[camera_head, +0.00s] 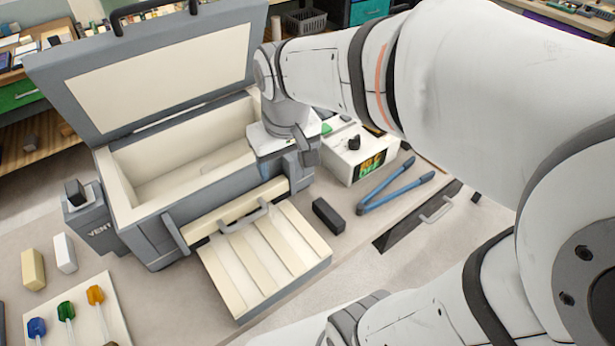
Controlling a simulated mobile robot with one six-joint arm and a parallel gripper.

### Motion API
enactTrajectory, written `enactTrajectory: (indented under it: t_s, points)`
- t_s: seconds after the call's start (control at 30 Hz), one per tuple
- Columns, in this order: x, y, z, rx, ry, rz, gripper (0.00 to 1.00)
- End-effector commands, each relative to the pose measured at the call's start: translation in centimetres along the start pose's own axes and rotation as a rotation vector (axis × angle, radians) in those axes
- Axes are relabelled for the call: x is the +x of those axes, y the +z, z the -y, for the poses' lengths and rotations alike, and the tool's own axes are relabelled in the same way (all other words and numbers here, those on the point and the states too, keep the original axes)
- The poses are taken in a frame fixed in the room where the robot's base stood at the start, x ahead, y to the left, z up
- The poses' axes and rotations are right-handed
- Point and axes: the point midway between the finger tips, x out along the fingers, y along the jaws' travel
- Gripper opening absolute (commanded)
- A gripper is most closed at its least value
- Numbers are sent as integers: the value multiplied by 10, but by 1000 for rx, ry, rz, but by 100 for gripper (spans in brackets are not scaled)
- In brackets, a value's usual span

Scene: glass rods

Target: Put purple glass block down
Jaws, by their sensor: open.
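No clearly purple block shows in the head view. A small dark block (328,215) lies on the bench just right of the open cream drawer; it looks nearly black, and I cannot tell if it is purple glass. My gripper (307,157) is above the right front corner of the grey kiln-like box (150,235), behind and above the dark block and apart from it. Its jaws are open, though my wrist hides part of them. I see nothing held between them.
The box's lid (160,65) stands open and its slatted drawer (262,258) is pulled out. A white box (352,158) and blue-handled tongs (398,186) lie to the right. Blue, green and orange glass pieces rest on a cream board (80,318) at lower left.

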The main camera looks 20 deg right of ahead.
Motion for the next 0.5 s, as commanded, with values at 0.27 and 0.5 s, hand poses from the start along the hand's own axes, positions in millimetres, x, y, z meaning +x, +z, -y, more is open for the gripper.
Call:
enactTrajectory:
  t_s: [0.27,0.5]
  points:
    - [-2,71,-16,149,20,-59,62]
    - [-1,78,-18,167,22,-64,62]
